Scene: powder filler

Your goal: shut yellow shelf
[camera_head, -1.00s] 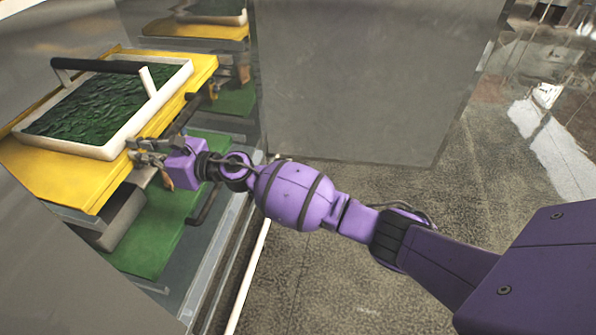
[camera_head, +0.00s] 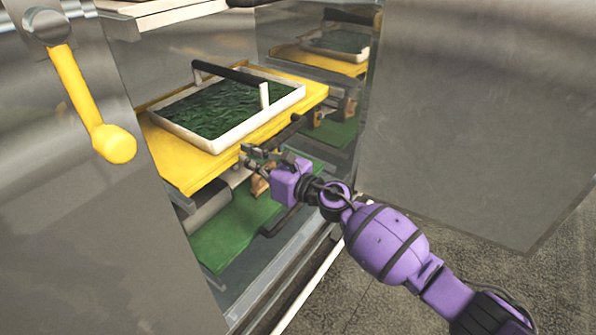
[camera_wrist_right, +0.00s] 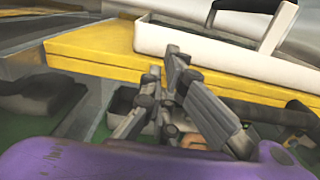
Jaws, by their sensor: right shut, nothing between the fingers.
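The yellow shelf (camera_head: 185,168) sticks out of the open metal cabinet at the centre left of the head view. A white tray (camera_head: 226,143) with dark green contents and a black handle bar sits on it. My right gripper (camera_head: 246,156) is at the shelf's front edge, just beside the tray. In the right wrist view the gripper (camera_wrist_right: 163,75) is shut and empty, with its fingertips close to the yellow edge (camera_wrist_right: 100,52). I cannot tell whether they touch it. My left gripper is in neither view.
A green lower shelf (camera_head: 232,232) lies under the yellow one. An open metal door (camera_head: 480,110) stands at the right. A yellow lever handle (camera_head: 85,95) is on the metal panel at the left. Speckled floor (camera_head: 390,300) is free at the bottom right.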

